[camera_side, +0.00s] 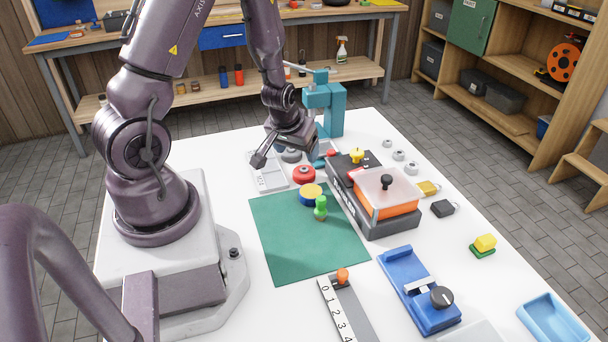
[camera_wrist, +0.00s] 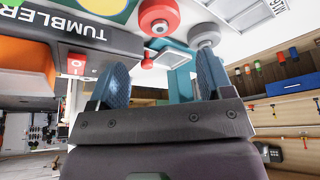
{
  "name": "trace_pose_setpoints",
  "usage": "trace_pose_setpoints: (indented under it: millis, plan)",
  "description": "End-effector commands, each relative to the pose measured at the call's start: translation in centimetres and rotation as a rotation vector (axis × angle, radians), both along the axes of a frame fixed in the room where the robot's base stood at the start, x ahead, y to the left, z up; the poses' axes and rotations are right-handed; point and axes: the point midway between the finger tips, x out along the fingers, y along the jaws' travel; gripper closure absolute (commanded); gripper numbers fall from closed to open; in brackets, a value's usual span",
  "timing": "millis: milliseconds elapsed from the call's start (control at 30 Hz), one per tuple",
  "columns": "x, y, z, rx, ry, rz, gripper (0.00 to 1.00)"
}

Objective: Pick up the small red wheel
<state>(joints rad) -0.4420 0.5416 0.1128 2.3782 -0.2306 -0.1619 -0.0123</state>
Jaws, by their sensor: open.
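The small red wheel (camera_side: 304,174), with a pale hub, lies on the white tabletop just behind the green mat. In the wrist view the red wheel (camera_wrist: 158,17) is near the top edge, beyond the fingertips. My gripper (camera_side: 291,157) hangs over the table close behind the wheel, tilted, and partly hides a grey wheel. In the wrist view my gripper (camera_wrist: 160,72) has its two blue fingers wide apart, with nothing held between them. The grey wheel (camera_wrist: 204,35) shows near the right finger.
A teal press (camera_side: 330,110) and a small red knob (camera_side: 331,153) are close behind.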

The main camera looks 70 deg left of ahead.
Motion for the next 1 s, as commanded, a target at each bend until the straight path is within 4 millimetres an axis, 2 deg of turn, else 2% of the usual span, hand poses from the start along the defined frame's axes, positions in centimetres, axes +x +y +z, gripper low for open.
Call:
trace_pose_setpoints:
  millis: [100, 400, 700, 1000]
  plan:
    - [0.4, 0.5, -1.7, -0.002, 0.003, 0.001, 0.27]
    - [1.0, 1.0, -3.4, -0.002, 0.001, 0.000, 0.27]
    - [2.1, 2.1, -7.0, -0.002, 0.002, -0.001, 0.27]
    - [2.3, 2.3, -7.6, -0.001, -0.001, -0.002, 0.27]
